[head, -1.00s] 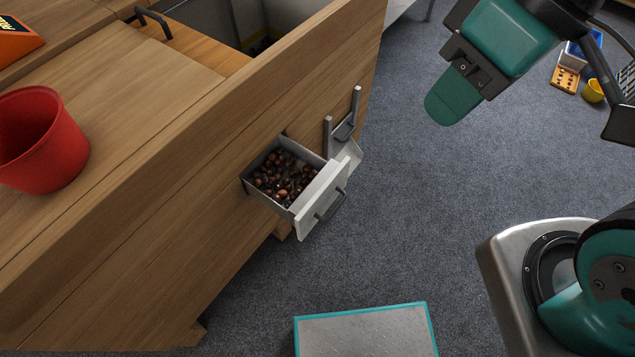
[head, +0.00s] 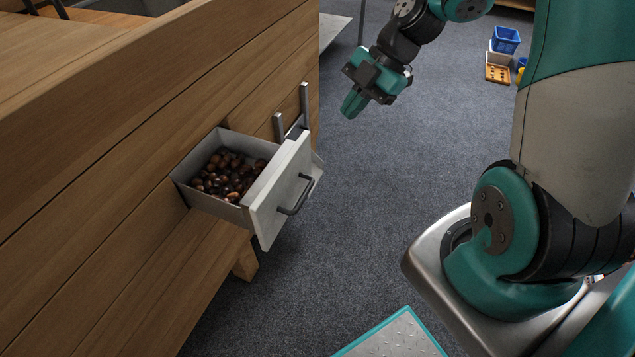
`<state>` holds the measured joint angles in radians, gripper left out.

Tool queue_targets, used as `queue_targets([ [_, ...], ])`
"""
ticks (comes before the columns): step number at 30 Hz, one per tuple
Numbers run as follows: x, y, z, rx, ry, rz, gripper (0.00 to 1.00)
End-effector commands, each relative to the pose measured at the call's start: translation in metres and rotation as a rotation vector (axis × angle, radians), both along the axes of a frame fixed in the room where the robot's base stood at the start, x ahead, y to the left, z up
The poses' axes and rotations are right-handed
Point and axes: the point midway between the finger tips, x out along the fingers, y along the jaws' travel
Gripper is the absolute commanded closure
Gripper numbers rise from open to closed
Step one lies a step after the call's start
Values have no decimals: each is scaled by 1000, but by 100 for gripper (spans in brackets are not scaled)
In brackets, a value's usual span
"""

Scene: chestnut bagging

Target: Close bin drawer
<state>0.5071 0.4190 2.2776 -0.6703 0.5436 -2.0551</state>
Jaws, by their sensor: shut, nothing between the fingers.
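The bin drawer (head: 281,192) stands pulled out from the side of the wooden counter (head: 120,150). It has a pale front panel with a dark bar handle (head: 297,196), and its grey tray holds many brown chestnuts (head: 228,176). My gripper (head: 351,106) is shut and empty. It hangs in the air to the right of and above the drawer front in the picture, clear of it, fingers pointing down and left. The drawer's back end is hidden inside the counter.
Two upright grey posts (head: 304,104) with a bracket stand on the counter side just behind the drawer. A blue bin (head: 505,40) and a yellow-orange tray (head: 497,73) lie on the grey carpet at the back right. The carpet (head: 370,200) right of the drawer is clear.

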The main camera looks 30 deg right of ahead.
Motion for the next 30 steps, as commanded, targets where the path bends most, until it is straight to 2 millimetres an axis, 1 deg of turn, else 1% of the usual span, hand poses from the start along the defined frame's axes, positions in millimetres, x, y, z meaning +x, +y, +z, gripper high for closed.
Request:
queue_targets([
  [1, 3, -14, -34, 8, -43, 34, 100],
  [3, 5, -27, -51, 12, -103, 86, 100],
  [6, 6, -37, -65, 12, -156, 134, 100],
  [9, 7, -39, -72, 12, -178, 155, 100],
  [11, 8, -35, -76, 13, -180, 159, 100],
  [14, 10, -25, -88, 14, -177, 161, 100],
  [21, 18, 5, -130, 13, -175, 160, 100],
  [25, 22, 20, -150, 12, -176, 161, 100],
  [27, 34, 27, -145, 9, -182, 162, 100],
  [30, 45, 34, -145, 9, -181, 161, 100],
])
